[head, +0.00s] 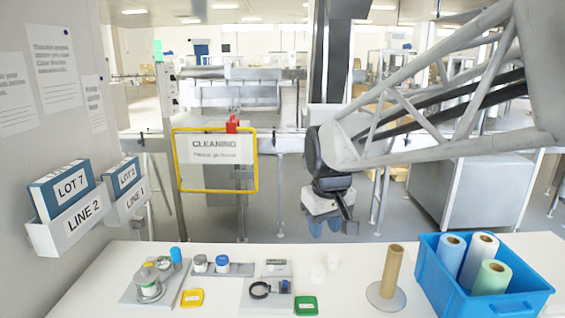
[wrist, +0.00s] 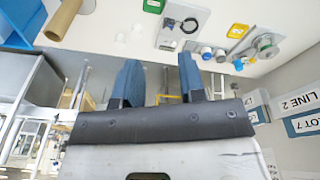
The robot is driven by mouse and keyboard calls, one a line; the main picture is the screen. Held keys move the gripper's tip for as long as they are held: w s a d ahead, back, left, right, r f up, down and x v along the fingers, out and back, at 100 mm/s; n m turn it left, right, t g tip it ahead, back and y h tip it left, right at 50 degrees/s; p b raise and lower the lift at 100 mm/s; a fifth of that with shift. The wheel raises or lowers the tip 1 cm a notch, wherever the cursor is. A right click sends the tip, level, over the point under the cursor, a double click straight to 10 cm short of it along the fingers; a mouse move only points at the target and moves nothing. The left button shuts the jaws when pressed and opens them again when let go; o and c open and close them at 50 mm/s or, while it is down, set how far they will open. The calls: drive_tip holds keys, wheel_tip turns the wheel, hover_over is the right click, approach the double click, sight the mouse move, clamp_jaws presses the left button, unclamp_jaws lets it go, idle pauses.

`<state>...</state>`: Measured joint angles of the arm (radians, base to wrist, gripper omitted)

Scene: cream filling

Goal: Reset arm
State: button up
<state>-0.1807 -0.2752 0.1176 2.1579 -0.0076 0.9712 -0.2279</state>
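My gripper (head: 326,225) hangs from my arm beyond the far edge of the white table, right of the middle in the head view. In the wrist view its two blue fingers (wrist: 158,82) stand apart with nothing between them, so it is open and empty. The fingers touch nothing in view.
A yellow-framed cleaning sign (head: 215,187) stands behind.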

drive_tip(key=s+d+f+m, duration=0.2)
drive_tip(key=s+d, duration=0.3)
drive_tip(key=s, duration=0.6)
drive_tip(key=s+d+f+m, duration=0.3)
drive_tip(key=s+d+f, duration=0.1)
drive_tip(key=s, duration=0.6)
drive_tip(key=shift+s+d+t, duration=0.3)
drive_tip(key=shift+s+d, duration=0.05)
drive_tip(key=shift+s, duration=0.05)
drive_tip(key=shift+c, duration=0.4)
idle(0.4)
